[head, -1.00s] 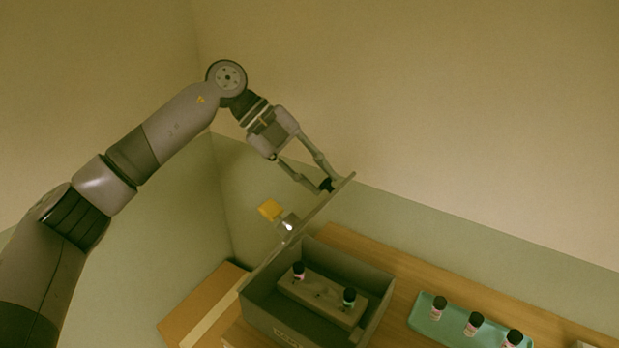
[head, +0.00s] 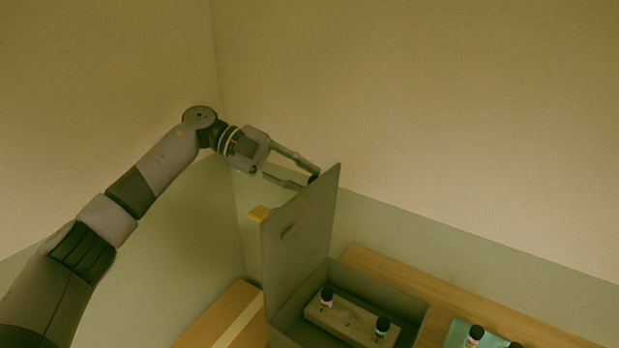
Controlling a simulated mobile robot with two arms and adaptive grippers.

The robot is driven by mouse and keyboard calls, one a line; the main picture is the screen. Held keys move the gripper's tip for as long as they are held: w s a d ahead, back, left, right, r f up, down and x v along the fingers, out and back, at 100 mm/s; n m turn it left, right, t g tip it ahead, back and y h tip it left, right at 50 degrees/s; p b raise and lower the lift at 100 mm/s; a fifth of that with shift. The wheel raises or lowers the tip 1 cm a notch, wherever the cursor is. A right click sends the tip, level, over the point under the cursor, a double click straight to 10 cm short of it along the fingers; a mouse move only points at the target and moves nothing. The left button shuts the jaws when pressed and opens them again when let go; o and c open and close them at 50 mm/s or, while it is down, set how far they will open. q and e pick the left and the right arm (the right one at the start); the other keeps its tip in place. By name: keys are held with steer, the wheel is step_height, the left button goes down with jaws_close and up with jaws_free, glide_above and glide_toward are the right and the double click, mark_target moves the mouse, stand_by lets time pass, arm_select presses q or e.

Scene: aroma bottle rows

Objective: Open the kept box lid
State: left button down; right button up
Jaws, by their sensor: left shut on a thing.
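The grey box (head: 405,296) stands on the wooden table at the lower middle, partly cut off by the bottom edge. Its grey lid (head: 300,235) is raised and stands steeply up from the box's left side, with its broad face showing. My left gripper (head: 313,180) is at the lid's upper edge and is shut on it. My right gripper is not in view.
A teal tray (head: 457,330) with black-capped bottles is right of the box, partly cut off. A cardboard box (head: 215,318) is at the lower left. Walls stand behind.

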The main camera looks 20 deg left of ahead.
arm_select(q)
steer(key=shift+w+a+f+h, duration=0.1)
steer(key=shift+w+a+h, duration=0.15)
steer(key=shift+a, duration=0.3)
steer(key=shift+w+a+f+h, duration=0.15)
steer(key=shift+a+h, duration=0.2)
steer(key=shift+a, duration=0.2)
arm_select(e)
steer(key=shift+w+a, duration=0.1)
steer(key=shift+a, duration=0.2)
arm_select(q)
steer(key=c, duration=1.3)
jaws_free()
steer(key=shift+a, duration=0.1)
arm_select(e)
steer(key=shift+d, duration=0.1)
arm_select(q)
steer(key=v, duration=1.2)
steer(key=shift+f, duration=0.1)
